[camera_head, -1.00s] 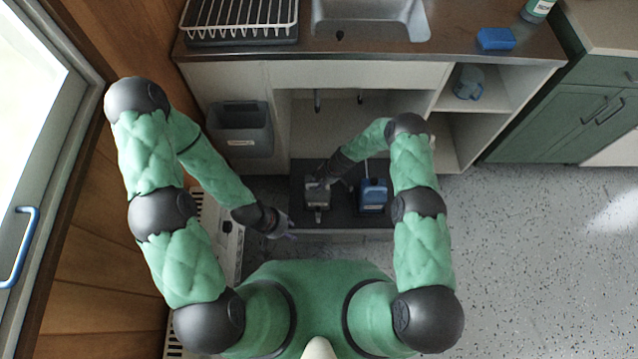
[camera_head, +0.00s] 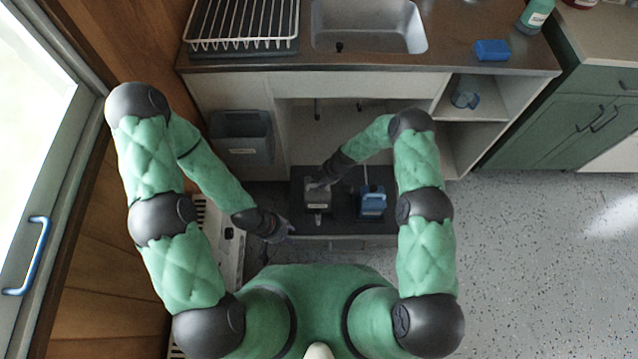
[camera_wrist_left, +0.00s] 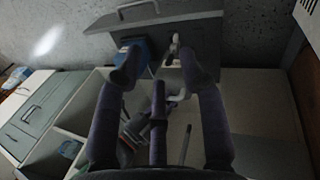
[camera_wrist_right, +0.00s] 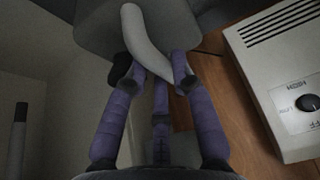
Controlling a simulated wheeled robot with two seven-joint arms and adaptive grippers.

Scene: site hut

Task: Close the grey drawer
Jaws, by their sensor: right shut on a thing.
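The grey drawer (camera_head: 345,228) is pulled out below the sink, with a dark inside. In the left wrist view its front panel (camera_wrist_left: 160,38) and bar handle show.
A grey bin (camera_head: 243,138) hangs at the cabinet's left. A white heater (camera_head: 228,245) with a dial stands close left of my left gripper. Pipes show in the open space behind the drawer. The floor (camera_head: 530,260) at the right is clear.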

